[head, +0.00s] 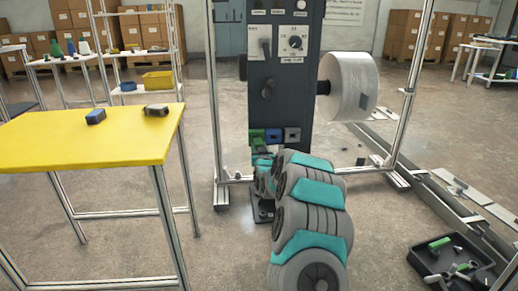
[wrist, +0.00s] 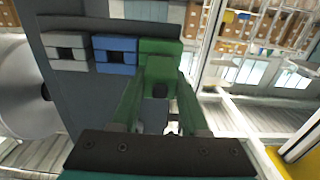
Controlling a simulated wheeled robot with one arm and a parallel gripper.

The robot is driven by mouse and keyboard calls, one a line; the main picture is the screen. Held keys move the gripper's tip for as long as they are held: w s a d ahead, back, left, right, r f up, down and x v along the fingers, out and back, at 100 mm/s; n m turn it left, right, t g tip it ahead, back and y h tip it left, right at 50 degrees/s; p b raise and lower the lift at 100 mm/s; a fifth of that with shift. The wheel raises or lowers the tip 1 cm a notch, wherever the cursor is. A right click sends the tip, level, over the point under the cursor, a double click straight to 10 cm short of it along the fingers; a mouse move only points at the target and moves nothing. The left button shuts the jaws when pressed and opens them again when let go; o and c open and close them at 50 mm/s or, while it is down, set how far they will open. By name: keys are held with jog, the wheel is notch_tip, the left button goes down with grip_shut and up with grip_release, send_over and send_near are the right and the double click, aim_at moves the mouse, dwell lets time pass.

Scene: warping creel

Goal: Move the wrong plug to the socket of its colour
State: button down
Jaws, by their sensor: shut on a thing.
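Three sockets sit in a row low on the dark control panel: a green socket (head: 257,136), a blue socket (head: 273,135) and a grey socket (head: 292,134). The wrist view shows the grey (wrist: 66,52), blue (wrist: 115,54) and green (wrist: 160,47) ones. The blue and grey sockets look empty. My gripper (wrist: 160,98) is shut on a green plug (wrist: 160,70), lined up with the green socket and against it or very close. I cannot tell how deep it sits. In the head view my arm hides the gripper. A blue plug (head: 95,117) and a grey plug (head: 156,110) lie on the yellow table.
The yellow table (head: 60,145) stands at left. A white roll (head: 350,86) juts from the panel's (head: 282,70) right side. Metal frame posts (head: 214,100) flank the panel. A black tray of parts (head: 450,265) lies on the floor at lower right.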

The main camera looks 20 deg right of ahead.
jog(key=shift+w+d, duration=0.15)
jog(key=shift+w, duration=0.4)
dwell(0.4)
jog(key=shift+c, duration=0.5)
grip_release()
jog(key=v, duration=0.7)
jog(key=shift+s+r, duration=0.1)
jog(key=shift+s, duration=0.05)
dwell(0.4)
jog(key=v, duration=0.7)
jog(key=shift+s, duration=0.15)
